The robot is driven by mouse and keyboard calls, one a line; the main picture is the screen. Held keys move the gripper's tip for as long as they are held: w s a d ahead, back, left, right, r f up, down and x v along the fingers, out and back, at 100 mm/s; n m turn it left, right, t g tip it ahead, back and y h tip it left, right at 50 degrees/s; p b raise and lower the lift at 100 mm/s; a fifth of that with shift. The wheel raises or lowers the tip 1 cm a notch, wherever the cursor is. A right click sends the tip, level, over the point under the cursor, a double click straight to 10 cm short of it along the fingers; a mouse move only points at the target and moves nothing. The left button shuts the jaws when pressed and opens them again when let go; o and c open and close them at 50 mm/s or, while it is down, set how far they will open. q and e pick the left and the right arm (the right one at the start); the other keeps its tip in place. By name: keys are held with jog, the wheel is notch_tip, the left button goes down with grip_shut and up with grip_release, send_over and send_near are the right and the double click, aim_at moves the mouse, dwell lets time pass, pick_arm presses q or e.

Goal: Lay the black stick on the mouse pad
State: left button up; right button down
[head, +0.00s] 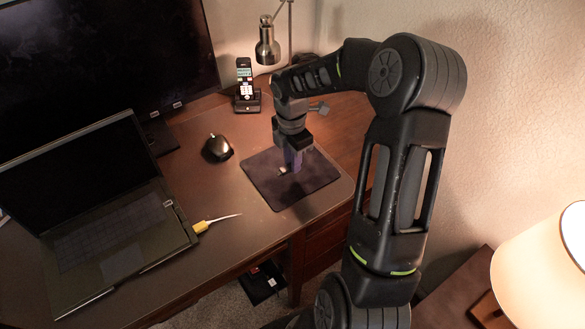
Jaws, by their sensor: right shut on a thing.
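The dark mouse pad (307,183) lies flat on the desk near its right front corner. My right gripper (289,169) points down over the pad, with its fingertips at or just above the pad's surface. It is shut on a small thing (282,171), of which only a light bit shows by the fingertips. I take this to be the black stick, but most of it is hidden and its dark part does not stand out against the pad. I cannot tell whether it touches the pad. My left gripper is not in view.
The desk between mouse and cable is clear.

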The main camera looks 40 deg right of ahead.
jog(key=shift+f, duration=1.85)
jog(key=shift+f, duration=0.1)
jog(key=c, duration=1.3)
grip_release()
notch_tip(320, 180, up, 12)
jog(key=shift+a+r, duration=0.15)
